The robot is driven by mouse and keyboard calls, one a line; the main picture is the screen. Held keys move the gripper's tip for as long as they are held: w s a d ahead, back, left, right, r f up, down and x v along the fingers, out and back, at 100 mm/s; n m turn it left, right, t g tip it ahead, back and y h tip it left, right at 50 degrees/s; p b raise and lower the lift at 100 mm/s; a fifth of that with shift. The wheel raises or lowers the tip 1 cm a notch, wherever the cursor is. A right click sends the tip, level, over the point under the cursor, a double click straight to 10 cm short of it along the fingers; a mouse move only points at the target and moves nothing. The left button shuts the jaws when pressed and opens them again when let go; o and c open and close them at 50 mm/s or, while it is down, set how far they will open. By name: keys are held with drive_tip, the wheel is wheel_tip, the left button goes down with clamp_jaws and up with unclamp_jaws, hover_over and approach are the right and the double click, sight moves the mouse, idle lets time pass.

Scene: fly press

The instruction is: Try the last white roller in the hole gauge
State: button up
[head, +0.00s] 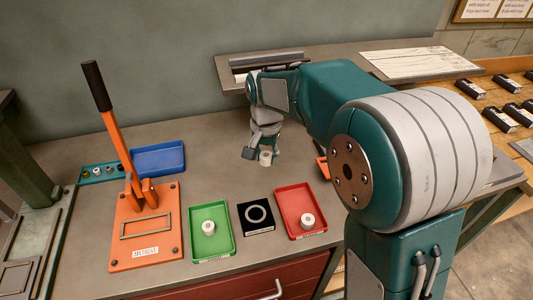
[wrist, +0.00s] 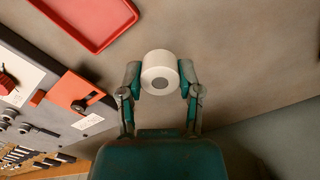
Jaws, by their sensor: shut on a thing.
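My gripper (head: 264,150) is shut on a white roller (head: 265,158) over the bench, behind the trays. In the wrist view my gripper (wrist: 160,80) has one finger on each side of the roller (wrist: 159,66), whose end shows a grey centre. I cannot tell whether the roller touches the bench. The hole gauge (head: 244,230), a black square plate with a pale ring around its hole, lies between the two front trays and looks empty. A white roller (head: 208,227) stands in the green tray (head: 197,252). Another white roller (head: 307,221) stands in the red tray (head: 287,197).
An orange lever press (head: 122,231) stands at the left, with a blue tray (head: 158,158) and a teal rack (head: 90,176) of small parts behind it. The red tray (wrist: 84,18) also shows in the wrist view. The bench between my gripper and the gauge is clear.

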drive_tip(key=s+r, duration=0.1)
drive_tip(key=s, duration=0.2)
drive_tip(key=s+r, duration=0.1)
drive_tip(key=s, duration=0.1)
drive_tip(key=shift+s+a+r, duration=0.25)
drive_tip(key=shift+a+r, duration=0.05)
drive_tip(key=shift+a, duration=0.05)
approach(256, 216)
drive_tip(key=shift+a, duration=0.1)
drive_tip(key=shift+f, duration=3)
drive_tip(key=shift+f, duration=0.3)
drive_tip(key=o, duration=0.9)
drive_tip(key=shift+o, duration=0.2)
